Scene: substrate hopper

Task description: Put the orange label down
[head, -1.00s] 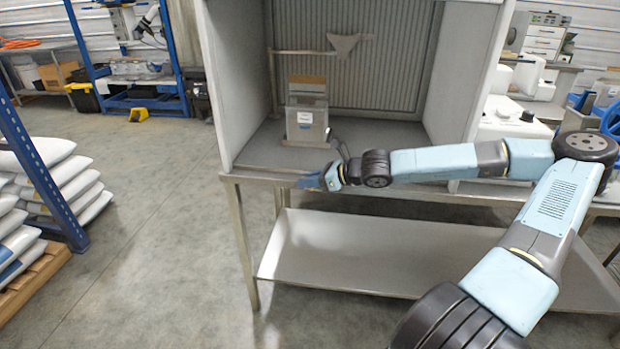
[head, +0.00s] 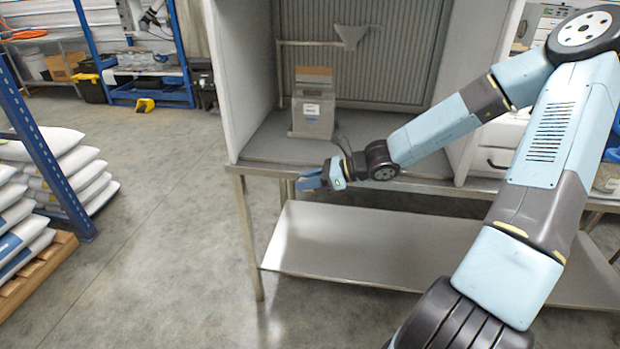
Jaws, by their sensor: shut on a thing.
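My gripper (head: 310,180) has blue fingers and is at the front edge of the steel bench (head: 262,170), pointing left. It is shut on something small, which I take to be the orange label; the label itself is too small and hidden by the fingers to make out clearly. The gripper is in front of and below the grey hopper (head: 313,124), apart from it. The hopper stands upright inside the open-fronted booth and has a white label (head: 311,109) on its front.
The booth's left wall (head: 240,75) rises beside the hopper. A lower shelf (head: 350,245) under the bench is empty. Stacked white sacks (head: 60,175) lie at left behind a blue post (head: 45,160). The floor between is clear.

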